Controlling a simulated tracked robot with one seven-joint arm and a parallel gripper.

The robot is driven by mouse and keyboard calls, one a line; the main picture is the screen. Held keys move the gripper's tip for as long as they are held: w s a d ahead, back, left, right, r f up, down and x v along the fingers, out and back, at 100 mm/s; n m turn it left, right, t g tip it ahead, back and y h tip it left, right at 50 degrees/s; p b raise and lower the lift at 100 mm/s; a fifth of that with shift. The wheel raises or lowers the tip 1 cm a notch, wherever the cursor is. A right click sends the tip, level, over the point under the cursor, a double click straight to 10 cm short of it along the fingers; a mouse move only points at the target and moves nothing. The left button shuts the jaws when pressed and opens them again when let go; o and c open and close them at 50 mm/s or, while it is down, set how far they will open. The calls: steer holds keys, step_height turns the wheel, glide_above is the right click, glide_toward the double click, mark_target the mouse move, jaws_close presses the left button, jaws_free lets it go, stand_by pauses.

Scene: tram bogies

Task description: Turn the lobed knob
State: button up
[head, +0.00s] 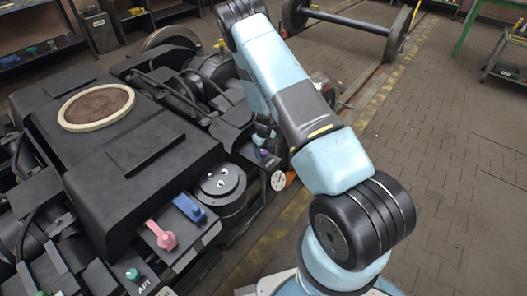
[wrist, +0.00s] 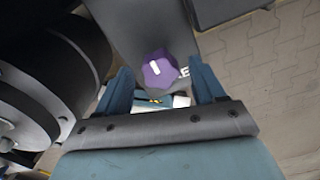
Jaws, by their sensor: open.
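The purple lobed knob (wrist: 160,70) has a white pointer line on its face and sits on a dark panel in the wrist view. My gripper (wrist: 159,67) is open, with one blue finger to the left of the knob and the other to its right. I see a gap on the left side; whether the right finger touches the knob I cannot tell. White lettering beside the knob is partly hidden by the right finger. In the head view the knob (head: 263,153) shows small, just below my gripper (head: 264,138).
A pink lever (head: 161,236), a blue lever (head: 188,207) and a green knob (head: 132,274) are on the bogie nearer the camera. A black cylinder (head: 220,184) stands left of the purple knob. A white dial (head: 278,181) is below it.

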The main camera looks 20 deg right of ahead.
steer(key=shift+c, duration=0.4)
steer(key=c, duration=0.9)
steer(key=shift+a, duration=0.15)
steer(key=shift+c, duration=0.4)
steer(key=shift+n, duration=0.4)
